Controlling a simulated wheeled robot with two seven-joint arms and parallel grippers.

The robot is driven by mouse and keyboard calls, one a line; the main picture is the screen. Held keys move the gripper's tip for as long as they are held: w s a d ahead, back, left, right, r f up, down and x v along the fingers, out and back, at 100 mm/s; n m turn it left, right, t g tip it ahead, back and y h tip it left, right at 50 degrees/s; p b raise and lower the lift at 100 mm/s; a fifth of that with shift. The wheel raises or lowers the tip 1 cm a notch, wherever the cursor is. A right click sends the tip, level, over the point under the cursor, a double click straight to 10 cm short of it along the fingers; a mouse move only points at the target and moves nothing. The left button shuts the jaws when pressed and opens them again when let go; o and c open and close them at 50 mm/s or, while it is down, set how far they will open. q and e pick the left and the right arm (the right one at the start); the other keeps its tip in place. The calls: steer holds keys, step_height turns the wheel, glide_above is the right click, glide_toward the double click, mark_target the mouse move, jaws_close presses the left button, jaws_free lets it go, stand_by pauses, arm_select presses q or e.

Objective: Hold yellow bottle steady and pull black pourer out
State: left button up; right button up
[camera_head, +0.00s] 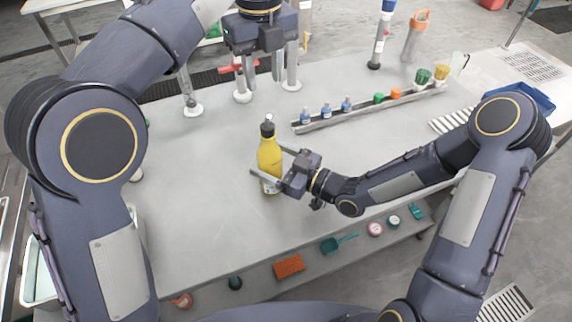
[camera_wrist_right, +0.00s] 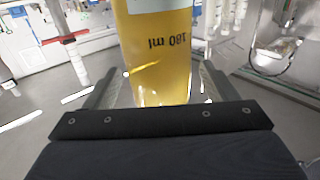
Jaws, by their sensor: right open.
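The yellow bottle (camera_head: 269,160) stands upright on the grey table (camera_head: 210,220), with the black pourer (camera_head: 267,128) in its neck. My right gripper (camera_head: 276,164) is open and low, with one finger on each side of the bottle. In the right wrist view the bottle (camera_wrist_right: 158,60) is between the open fingers (camera_wrist_right: 155,88), with small gaps showing beside it. The pourer is out of that view. My left gripper (camera_head: 264,76) points down, open and empty, above the far part of the table, behind and apart from the bottle.
A long rack (camera_head: 370,112) with several small bottles and colored caps lies right of the bottle. White-based stands (camera_head: 242,94) are at the back near my left gripper. A lower shelf at the front holds an orange block (camera_head: 289,267) and small items. The table left of the bottle is clear.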

steer(key=shift+w+a, duration=0.25)
steer(key=shift+a, duration=0.1)
steer(key=shift+c, duration=0.5)
